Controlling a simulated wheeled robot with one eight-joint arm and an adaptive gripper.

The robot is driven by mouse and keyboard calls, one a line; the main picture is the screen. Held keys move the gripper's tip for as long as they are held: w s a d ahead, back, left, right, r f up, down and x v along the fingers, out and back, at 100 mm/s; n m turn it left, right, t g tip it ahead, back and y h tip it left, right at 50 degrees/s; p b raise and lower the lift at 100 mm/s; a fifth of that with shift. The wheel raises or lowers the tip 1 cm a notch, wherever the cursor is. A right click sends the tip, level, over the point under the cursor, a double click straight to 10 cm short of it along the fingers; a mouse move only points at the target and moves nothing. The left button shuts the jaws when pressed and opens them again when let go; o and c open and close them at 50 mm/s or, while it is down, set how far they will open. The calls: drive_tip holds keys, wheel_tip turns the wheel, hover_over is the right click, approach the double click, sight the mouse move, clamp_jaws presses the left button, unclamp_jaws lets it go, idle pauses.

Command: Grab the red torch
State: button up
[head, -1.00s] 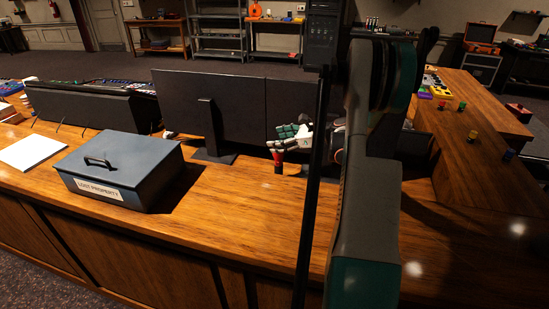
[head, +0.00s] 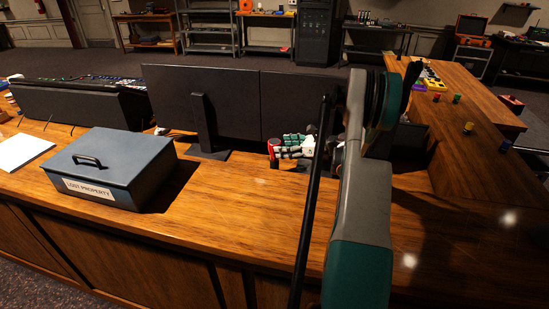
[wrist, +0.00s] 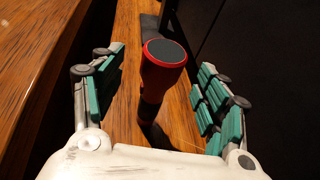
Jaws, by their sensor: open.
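The red torch (wrist: 158,80) stands upright on the wooden desk in the wrist view, its wide dark-faced head up and its body narrowing below. My gripper (wrist: 157,75) is open, with green-padded fingers on the left and right of the torch. Gaps show between the torch and both sets of pads. In the head view my gripper (head: 284,148) is level above the desk, behind my arm, with its fingers pointing left.
Dark monitors (head: 165,110) stand right behind the torch, with a stand foot (head: 208,152) nearby. A blue-grey lost property box (head: 115,165) sits at left on the desk. The desktop in front is clear. Small coloured items lie on the right wing.

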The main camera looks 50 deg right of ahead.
sight(274, 159)
drive_tip(key=shift+b+x, duration=0.6)
drive_tip(key=shift+x, duration=2.1)
drive_tip(key=shift+d, duration=0.15)
clamp_jaws()
